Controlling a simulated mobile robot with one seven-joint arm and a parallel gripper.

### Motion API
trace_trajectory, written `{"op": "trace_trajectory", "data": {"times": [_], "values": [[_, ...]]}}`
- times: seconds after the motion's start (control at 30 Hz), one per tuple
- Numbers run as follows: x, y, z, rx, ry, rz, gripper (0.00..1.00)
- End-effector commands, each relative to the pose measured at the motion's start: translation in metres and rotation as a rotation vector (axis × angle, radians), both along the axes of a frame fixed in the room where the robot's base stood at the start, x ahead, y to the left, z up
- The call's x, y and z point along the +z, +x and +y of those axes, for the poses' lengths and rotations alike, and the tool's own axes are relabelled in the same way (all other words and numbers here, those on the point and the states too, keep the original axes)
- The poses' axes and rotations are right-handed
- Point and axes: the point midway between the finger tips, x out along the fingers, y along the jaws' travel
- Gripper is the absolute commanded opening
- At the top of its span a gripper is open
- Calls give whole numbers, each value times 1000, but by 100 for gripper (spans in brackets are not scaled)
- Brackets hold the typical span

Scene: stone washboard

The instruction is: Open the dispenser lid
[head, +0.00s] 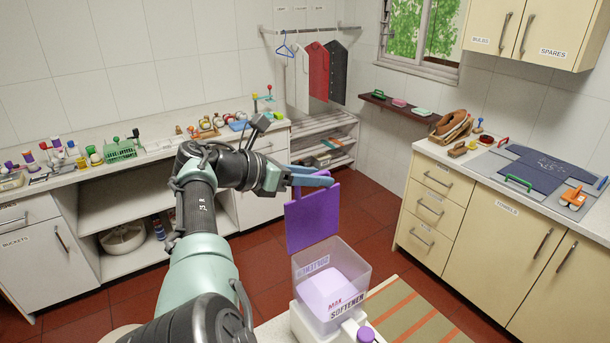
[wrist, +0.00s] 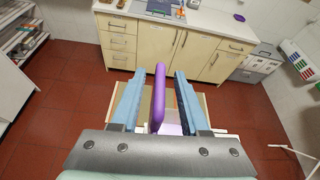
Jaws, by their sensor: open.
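The dispenser (head: 352,270) is a clear box with pale lilac softener inside, on a white base at the bottom of the head view. Its purple lid (head: 312,222) stands up nearly vertical at the box's far side, so the box top is open. My gripper (head: 318,178) has blue fingers and is at the lid's upper edge. The lid's lower edge is partly hidden in the wrist view.
A purple cap (head: 365,334) is at the dispenser's front. A striped mat (head: 415,315) lies to the right. A cream counter (head: 480,195) with drawers stands at right, and a cluttered white counter (head: 60,180) at left.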

Motion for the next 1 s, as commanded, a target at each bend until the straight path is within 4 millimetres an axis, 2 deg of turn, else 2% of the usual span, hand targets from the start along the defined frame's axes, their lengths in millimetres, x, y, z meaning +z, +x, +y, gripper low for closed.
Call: {"op": "trace_trajectory", "data": {"times": [0.37, 0.7, 1.0], "values": [[11, -14, 22, 3, 2, 0, 45], [34, -50, 77, 4, 0, -2, 45], [48, -66, 98, 0, 0, 1, 45]]}}
